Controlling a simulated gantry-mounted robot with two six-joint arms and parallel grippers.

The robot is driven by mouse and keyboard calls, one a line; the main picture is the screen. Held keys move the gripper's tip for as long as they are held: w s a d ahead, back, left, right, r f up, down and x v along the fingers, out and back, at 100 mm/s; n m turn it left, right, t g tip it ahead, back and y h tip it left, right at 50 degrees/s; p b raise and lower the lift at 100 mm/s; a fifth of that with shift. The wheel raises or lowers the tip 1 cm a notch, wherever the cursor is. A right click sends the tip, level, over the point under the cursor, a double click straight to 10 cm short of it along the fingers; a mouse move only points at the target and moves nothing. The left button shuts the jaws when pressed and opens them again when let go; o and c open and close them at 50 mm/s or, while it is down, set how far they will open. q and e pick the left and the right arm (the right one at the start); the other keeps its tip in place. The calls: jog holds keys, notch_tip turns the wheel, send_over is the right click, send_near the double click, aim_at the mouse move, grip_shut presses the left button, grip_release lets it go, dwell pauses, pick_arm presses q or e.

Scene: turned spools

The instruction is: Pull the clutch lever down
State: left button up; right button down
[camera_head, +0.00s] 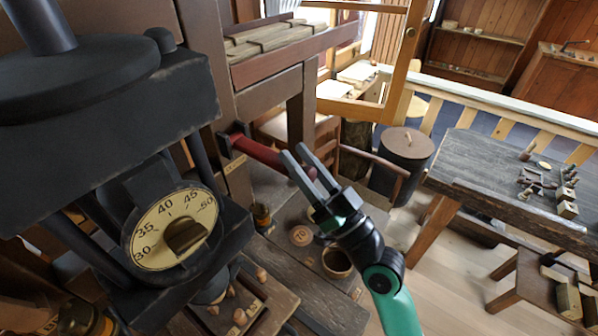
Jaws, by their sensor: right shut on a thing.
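The clutch lever (262,153) is a dark red bar. It comes out of a dark bracket on the brown wooden post at the upper middle and slopes slightly down to the right. My right gripper (295,158) is at the lever's free right end, its two grey fingers closed around the bar there. The fingers cover part of that end. The right arm, black and green, comes up from the bottom right. My left gripper is not in view.
A dark machine with a round numbered dial (173,229) fills the left. Below the lever, a wooden bench (318,312) holds a round disc (301,236), a bowl (337,262) and small turned pieces. A dark barrel (402,165) and a grey-topped table (480,165) stand to the right.

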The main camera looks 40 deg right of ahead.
jog(key=shift+f, duration=0.2)
jog(key=shift+c, duration=2.2)
grip_release()
jog(key=b+v, duration=0.4)
jog(key=v, duration=0.7)
jog(key=shift+s, duration=0.25)
jog(key=shift+f, duration=0.15)
